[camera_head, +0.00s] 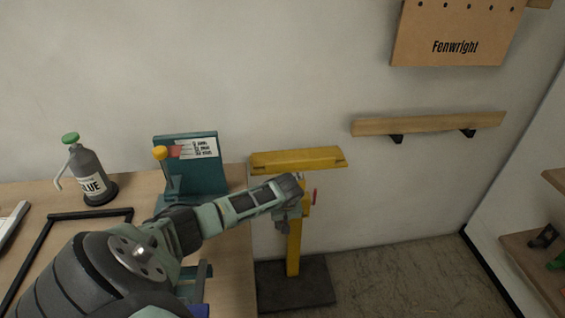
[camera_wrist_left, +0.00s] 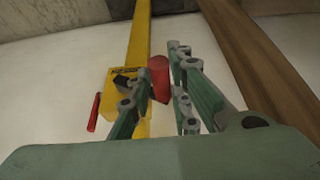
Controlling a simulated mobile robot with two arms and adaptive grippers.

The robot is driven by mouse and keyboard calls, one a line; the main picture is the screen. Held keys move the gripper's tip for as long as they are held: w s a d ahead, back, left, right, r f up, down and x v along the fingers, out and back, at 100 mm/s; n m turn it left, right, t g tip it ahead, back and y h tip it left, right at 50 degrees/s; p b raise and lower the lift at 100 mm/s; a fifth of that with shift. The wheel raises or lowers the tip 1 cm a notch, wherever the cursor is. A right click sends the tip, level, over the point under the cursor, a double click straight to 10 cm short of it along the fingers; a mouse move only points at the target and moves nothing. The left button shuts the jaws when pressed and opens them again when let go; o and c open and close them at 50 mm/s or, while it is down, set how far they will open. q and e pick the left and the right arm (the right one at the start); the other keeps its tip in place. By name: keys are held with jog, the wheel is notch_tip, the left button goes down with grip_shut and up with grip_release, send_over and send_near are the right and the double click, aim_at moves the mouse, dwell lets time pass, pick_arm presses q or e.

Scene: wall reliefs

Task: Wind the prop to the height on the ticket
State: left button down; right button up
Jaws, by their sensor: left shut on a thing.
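The prop is a yellow stand with a wide flat top (camera_head: 298,158), a yellow post (camera_head: 294,250) and a dark base plate (camera_head: 318,285). In the left wrist view, its yellow gearbox (camera_wrist_left: 118,92) sits on the post, with a dark crank arm and a red crank grip (camera_wrist_left: 158,78). A thin red lever (camera_wrist_left: 94,112) stands beside the gearbox; it also shows in the head view (camera_head: 314,196). My left gripper (camera_head: 286,218) is at the crank, shut on the red grip. The ticket (camera_head: 200,148) is on a teal stand; its writing is too small to read. My right gripper is out of view.
The wooden bench (camera_head: 232,265) at left carries a glue bottle (camera_head: 90,172), the teal ticket stand (camera_head: 200,178) and a black frame (camera_head: 38,248). A wooden rail (camera_head: 428,124) is on the wall under a "Fenwright" board (camera_head: 455,32). Shelves stand at right. The floor right of the prop is clear.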

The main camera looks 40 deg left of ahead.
pick_arm(q)
jog(key=shift+w+d+r, duration=0.15)
jog(key=shift+w+r, duration=0.1)
jog(key=shift+w+d+r+m+g+y+b, duration=0.2)
jog(key=shift+w+d+r+g+y+b, duration=0.2)
jog(key=shift+w+d+r+g+y, duration=0.45)
jog(key=shift+w+d+r+m+g+y+b, duration=0.2)
jog(key=shift+w+d+r+g+y+b, duration=0.15)
jog(key=shift+w+d+r+g+y, duration=0.4)
jog(key=shift+w+f, duration=0.15)
jog(key=shift+w, duration=0.15)
jog(key=c, duration=2)
grip_release()
jog(key=o, duration=0.4)
jog(key=shift+w+f, duration=0.1)
jog(key=shift+f, duration=0.1)
jog(key=shift+c, duration=0.2)
